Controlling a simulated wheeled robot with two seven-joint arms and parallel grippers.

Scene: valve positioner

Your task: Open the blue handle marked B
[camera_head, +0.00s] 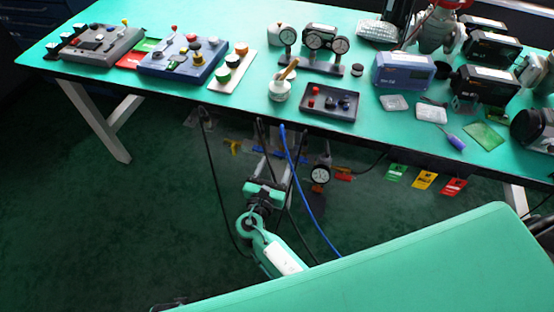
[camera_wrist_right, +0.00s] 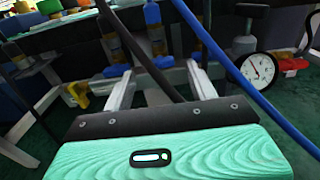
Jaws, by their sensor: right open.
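Blue handles sit on the piping below the table's front edge. In the head view a blue handle (camera_head: 265,151) shows just beyond my right gripper (camera_head: 275,168). In the right wrist view one blue handle (camera_wrist_right: 115,71) is by the left fingertip and another (camera_wrist_right: 164,62) lies between the fingers. I cannot read a letter B on either. My right gripper (camera_wrist_right: 160,78) is open, its pale fingers pointing at the blue handles. I cannot tell whether the fingertips touch them. My left gripper is out of view.
A yellow handle (camera_wrist_right: 78,93) is left of the blue ones. A dial gauge (camera_wrist_right: 257,68) and an orange handle (camera_wrist_right: 291,65) are to the right. A black hose (camera_wrist_right: 145,55) and a blue hose (camera_wrist_right: 225,65) cross near the gripper. The green table (camera_head: 350,125) overhangs.

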